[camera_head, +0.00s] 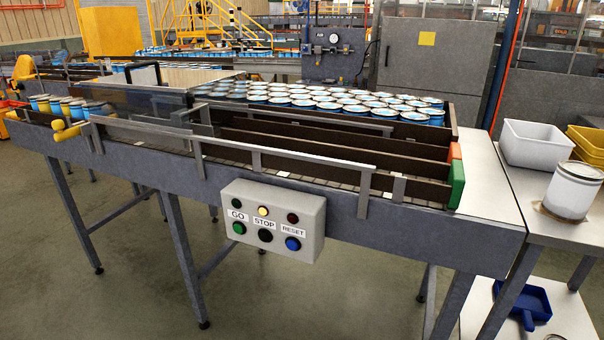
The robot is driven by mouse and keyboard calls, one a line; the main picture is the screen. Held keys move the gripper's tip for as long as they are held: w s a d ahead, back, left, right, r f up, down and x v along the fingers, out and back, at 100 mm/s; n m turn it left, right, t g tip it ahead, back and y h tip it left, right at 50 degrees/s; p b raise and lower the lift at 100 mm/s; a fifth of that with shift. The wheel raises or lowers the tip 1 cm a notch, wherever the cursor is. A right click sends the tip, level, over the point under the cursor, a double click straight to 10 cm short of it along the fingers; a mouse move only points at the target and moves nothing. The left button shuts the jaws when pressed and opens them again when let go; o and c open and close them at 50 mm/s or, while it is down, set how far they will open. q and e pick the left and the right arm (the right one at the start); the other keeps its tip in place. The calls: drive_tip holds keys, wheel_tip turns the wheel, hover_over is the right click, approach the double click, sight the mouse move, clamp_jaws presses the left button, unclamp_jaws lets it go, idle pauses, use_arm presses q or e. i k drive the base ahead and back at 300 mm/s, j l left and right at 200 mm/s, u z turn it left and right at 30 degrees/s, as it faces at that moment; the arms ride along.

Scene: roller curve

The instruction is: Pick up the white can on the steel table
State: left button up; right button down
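A white can (573,192) stands upright on the steel table (503,196) at the right edge of the head view. It has a grey lid and sits on a brownish ring-like mark. Nothing touches it from above. Neither of my grippers shows in this view, so their distance from the can cannot be told.
A white bin (535,144) and yellow bins (587,143) stand behind the can. The conveyor (300,185) with many blue cans (330,102) fills the middle. A control box (273,221) hangs on its front. A blue dustpan (522,303) lies on the lower shelf.

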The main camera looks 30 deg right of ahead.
sight(574, 186)
drive_tip(key=z, duration=2.35)
drive_tip(key=j, duration=0.2)
drive_tip(key=i+z, duration=0.05)
